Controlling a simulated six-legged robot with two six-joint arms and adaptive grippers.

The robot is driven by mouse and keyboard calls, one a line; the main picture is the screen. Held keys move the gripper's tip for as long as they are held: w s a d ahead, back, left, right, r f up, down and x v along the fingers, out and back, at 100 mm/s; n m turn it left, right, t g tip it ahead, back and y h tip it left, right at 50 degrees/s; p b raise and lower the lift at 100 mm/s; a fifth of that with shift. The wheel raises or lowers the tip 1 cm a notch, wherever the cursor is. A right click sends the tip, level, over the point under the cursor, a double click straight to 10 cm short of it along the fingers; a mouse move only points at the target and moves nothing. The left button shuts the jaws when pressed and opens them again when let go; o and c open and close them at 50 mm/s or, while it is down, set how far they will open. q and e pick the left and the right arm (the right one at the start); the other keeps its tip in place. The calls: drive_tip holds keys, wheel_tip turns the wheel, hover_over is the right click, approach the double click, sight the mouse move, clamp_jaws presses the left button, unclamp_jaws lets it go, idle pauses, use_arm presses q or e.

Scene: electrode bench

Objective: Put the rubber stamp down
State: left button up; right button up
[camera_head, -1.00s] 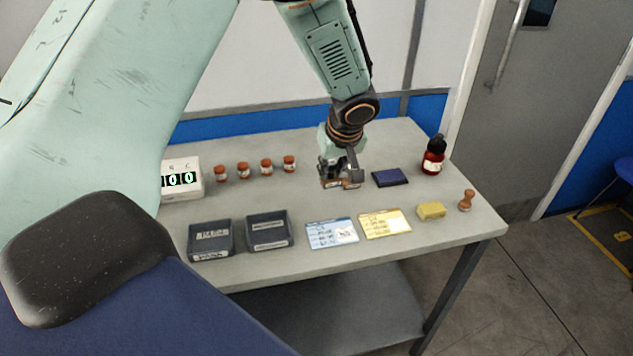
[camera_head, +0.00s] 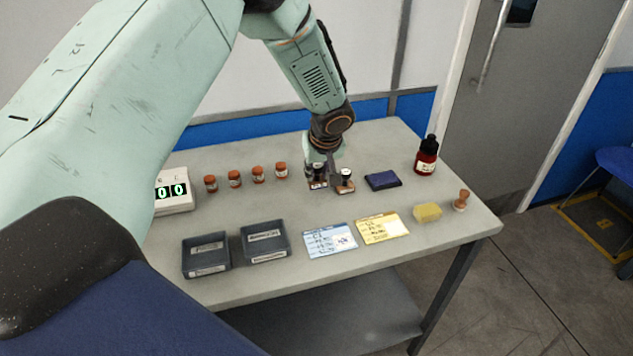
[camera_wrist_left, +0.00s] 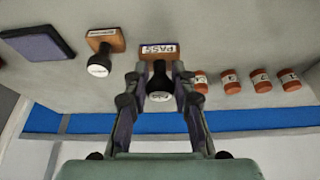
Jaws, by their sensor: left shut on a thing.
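My left gripper (camera_head: 317,172) is shut on a rubber stamp with a black handle and a wooden base (camera_head: 317,186). In the left wrist view the stamp's base (camera_wrist_left: 160,49) has a PASS label, and its handle sits between the fingers (camera_wrist_left: 159,82). The stamp is upright at the tabletop; I cannot tell whether its base touches. A second black-handled stamp (camera_head: 345,184) stands just to its right; in the left wrist view this one (camera_wrist_left: 100,62) is left of the held stamp. My right gripper is not in view.
A dark blue ink pad (camera_head: 383,180) lies right of the stamps, and a red bottle (camera_head: 427,157) stands beyond. Several orange-capped jars (camera_head: 258,175) are to the left. Two trays (camera_head: 207,268), cards (camera_head: 331,253), a yellow block (camera_head: 428,212) and a wooden-handled item (camera_head: 461,201) line the front.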

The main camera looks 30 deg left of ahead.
sight(317, 181)
use_arm(q)
wheel_tip(317, 181, down, 3)
drive_tip(key=shift+s+f, duration=0.1)
drive_tip(key=shift+a+f, duration=0.1)
drive_tip(key=shift+f, duration=0.05)
drive_tip(key=o, duration=0.9)
drive_tip(key=shift+r, duration=0.2)
drive_tip(key=v, duration=1.2)
